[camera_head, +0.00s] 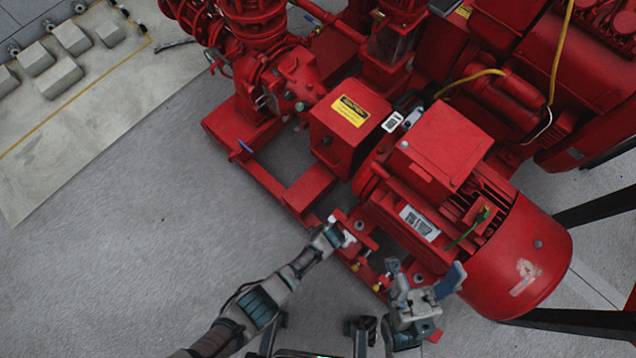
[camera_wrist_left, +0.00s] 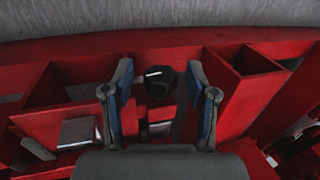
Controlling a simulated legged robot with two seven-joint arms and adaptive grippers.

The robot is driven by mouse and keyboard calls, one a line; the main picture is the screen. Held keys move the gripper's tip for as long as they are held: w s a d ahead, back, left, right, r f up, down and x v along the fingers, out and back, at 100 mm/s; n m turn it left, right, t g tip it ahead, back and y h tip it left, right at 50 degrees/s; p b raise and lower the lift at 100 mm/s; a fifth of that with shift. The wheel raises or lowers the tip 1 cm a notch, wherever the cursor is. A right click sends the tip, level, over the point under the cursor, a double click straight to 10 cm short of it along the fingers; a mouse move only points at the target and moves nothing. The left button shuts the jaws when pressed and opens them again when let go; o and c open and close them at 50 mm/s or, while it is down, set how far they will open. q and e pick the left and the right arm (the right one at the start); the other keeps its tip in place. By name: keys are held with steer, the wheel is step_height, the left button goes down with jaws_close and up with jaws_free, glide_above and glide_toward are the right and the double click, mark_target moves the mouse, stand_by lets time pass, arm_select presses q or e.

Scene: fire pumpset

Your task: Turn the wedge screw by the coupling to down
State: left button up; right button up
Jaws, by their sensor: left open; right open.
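A black round knob (camera_wrist_left: 159,83) with a short white line, lying nearly level, shows in the left wrist view; it looks like the wedge screw. My left gripper (camera_wrist_left: 160,92) is open, with one blue-padded finger on each side of the knob and a gap to both. In the head view my left gripper (camera_head: 345,238) is at the front edge of the red base frame, below the coupling guard (camera_head: 347,118), and hides the knob there. My right gripper (camera_head: 427,285) is open and empty, beside the red motor (camera_head: 510,255).
The red base frame (camera_head: 262,178) has raised beams and open pockets around the left gripper. Red pump pipework (camera_head: 270,60) stands at the upper left. A yellow cable (camera_head: 560,50) hangs at the upper right. Grey floor (camera_head: 130,240) is clear at the left.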

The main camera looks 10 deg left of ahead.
arm_select(q)
steer(key=c, duration=0.4)
jaws_close()
